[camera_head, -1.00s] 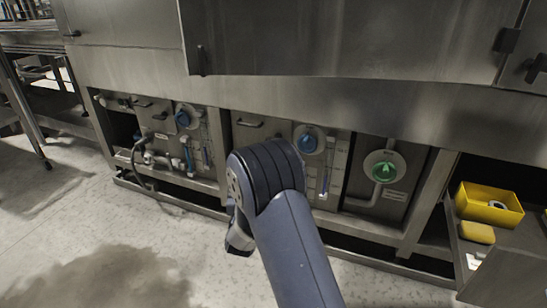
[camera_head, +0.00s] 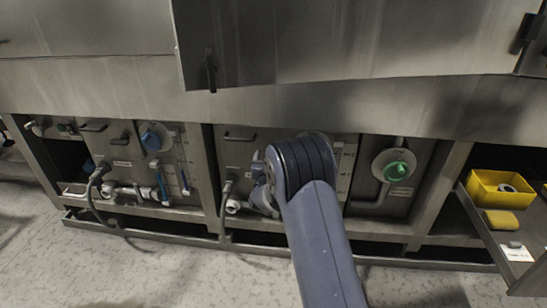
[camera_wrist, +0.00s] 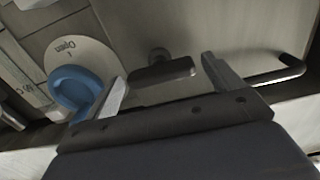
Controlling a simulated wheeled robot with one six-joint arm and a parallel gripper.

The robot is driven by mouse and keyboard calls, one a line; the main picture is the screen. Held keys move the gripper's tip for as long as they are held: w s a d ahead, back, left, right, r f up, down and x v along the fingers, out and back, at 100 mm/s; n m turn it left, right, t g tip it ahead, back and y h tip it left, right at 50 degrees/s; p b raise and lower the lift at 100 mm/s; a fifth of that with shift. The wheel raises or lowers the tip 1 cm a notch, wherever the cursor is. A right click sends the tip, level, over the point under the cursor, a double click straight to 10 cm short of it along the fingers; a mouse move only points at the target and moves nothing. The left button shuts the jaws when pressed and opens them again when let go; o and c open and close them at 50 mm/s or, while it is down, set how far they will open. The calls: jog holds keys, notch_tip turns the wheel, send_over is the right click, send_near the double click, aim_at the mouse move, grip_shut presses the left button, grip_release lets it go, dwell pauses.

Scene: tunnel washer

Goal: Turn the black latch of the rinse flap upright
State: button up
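In the wrist view a black latch (camera_wrist: 163,71) sits on a pale metal panel, a short bar on a round pivot. It lies roughly in line with a black bar handle (camera_wrist: 275,73) to its right. My gripper (camera_wrist: 165,85) is open, with one finger on each side of the latch in the picture and nothing held. I cannot tell whether it touches the latch. In the head view my gripper (camera_head: 262,190) is in front of the middle panel. My arm hides the latch there.
A blue knob (camera_wrist: 76,90) on a round plate marked "Open" is close to the left finger. In the head view a similar panel with a blue knob (camera_head: 153,139) is left, a green knob (camera_head: 396,170) right. A yellow bin (camera_head: 497,187) is far right.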

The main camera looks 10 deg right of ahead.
jog(key=c, duration=1)
jog(key=shift+o, duration=0.2)
jog(key=shift+a+n, duration=0.1)
jog(key=shift+n, duration=0.3)
jog(key=n+p, duration=0.3)
jog(key=n, duration=0.5)
jog(key=n+p, duration=0.3)
jog(key=n, duration=0.6)
jog(key=shift+a+f+p, duration=0.15)
jog(key=shift+p, duration=0.15)
jog(key=o, duration=1)
